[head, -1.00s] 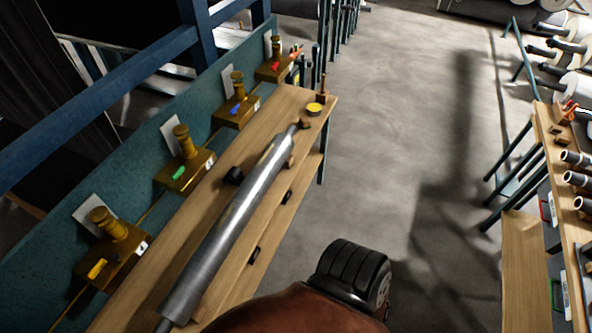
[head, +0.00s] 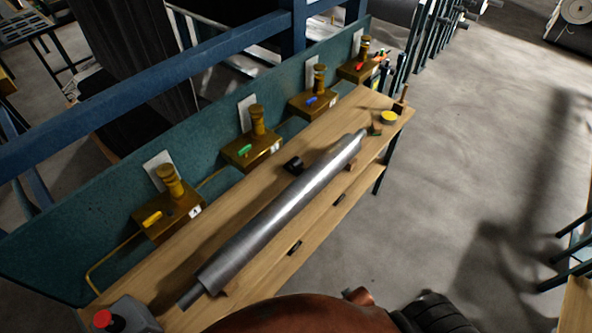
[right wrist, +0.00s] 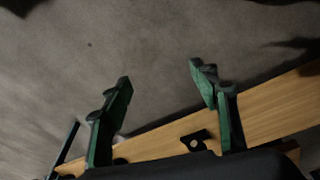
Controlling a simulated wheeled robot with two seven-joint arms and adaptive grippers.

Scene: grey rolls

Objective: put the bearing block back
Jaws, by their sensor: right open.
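A small black block (head: 293,163), which looks like the bearing block, sits on the wooden bench (head: 235,185) beside the long grey roll (head: 285,208), on the side towards the green back panel. My right gripper (right wrist: 160,78) is open in the right wrist view, with nothing between its green fingers. Grey floor shows beyond the fingers. A black piece with a hole (right wrist: 195,141) shows on the wood near the right finger's base; I cannot tell whether it is a block or a bench fitting. Neither gripper shows in the head view.
Several brass units with coloured levers (head: 253,140) line the green panel (head: 95,220). A yellow round thing (head: 389,117) stands at the bench's far end. A grey box with a red button (head: 120,318) is at the near end. Open floor (head: 450,180) lies right of the bench.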

